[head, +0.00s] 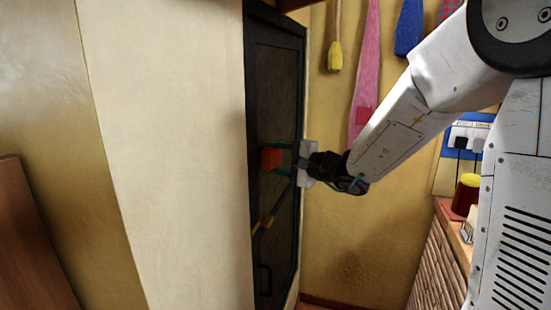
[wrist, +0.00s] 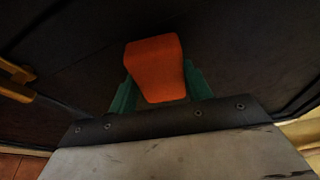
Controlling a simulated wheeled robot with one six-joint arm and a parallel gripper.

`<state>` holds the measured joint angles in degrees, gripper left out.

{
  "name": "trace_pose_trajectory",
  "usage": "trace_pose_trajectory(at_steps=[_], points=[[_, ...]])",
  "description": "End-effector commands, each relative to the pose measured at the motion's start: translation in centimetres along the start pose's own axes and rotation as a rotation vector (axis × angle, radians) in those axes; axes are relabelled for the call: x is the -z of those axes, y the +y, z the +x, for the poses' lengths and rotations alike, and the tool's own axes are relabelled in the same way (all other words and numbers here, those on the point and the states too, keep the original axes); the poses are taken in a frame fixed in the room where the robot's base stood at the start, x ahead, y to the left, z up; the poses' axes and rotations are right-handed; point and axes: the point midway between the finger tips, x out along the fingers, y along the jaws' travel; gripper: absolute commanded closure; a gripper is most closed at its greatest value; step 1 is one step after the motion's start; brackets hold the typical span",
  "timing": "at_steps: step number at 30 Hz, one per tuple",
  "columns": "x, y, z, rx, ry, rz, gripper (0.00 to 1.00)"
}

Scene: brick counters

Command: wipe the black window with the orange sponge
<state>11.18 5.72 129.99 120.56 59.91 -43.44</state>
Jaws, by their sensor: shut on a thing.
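The black window (head: 278,100) stands upright in a dark frame in the middle of the head view, seen at a steep angle. Its dark pane (wrist: 80,70) fills most of the wrist view. My gripper (head: 280,158) has teal fingers and points left at the pane. It is shut on the orange sponge (head: 271,159), which shows between the fingers in the wrist view (wrist: 156,66). The sponge is at or very close to the pane. I cannot tell whether it touches.
A pale wall (head: 175,150) stands left of the window. Brushes and cloths, one pink (head: 368,70), hang on the yellow wall. A brick counter (head: 440,265) with a dark red jar (head: 466,196) is at right.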

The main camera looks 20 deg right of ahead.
Motion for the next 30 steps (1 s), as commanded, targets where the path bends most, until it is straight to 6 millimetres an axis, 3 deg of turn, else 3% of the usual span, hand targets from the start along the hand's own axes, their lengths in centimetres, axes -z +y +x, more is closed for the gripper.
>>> trace_pose_trajectory(at_steps=[15, 30], points=[[1.4, 0.0, -4.7, 0.0, 0.001, 0.001, 0.69], [1.7, 0.0, -5.4, 0.0, 0.002, 0.001, 0.69]])
